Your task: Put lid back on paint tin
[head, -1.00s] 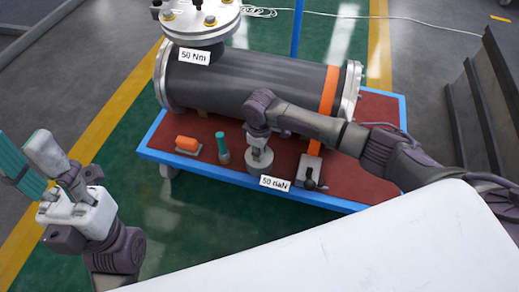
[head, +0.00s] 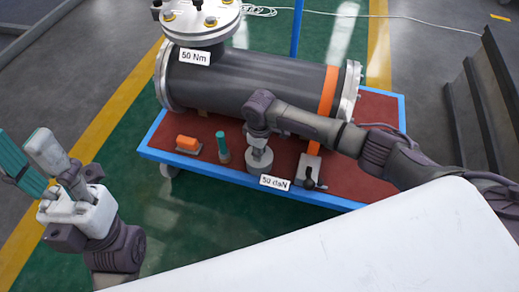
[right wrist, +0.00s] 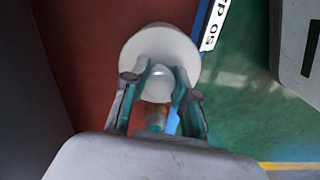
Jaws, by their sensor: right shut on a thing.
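The paint tin (head: 255,166) is a short grey cylinder standing near the front edge of the red-topped table. A pale round lid (right wrist: 138,48) shows in the right wrist view, with the fingers in front of its lower part. My right gripper (head: 259,141) is directly above the tin and shut on a small part at the lid's middle, mostly hidden by the fingers. It also shows in the right wrist view (right wrist: 160,75). I cannot tell whether the lid is seated or slightly raised. My left gripper (head: 30,150) is open and empty at the far left, away from the table.
A teal-handled tool (head: 222,147) and an orange block (head: 187,143) stand left of the tin. A grey block with a black knob (head: 308,170) stands right of it. A large dark flanged shell (head: 250,82) lies behind. A "50 daN" label (head: 274,183) is at the front edge.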

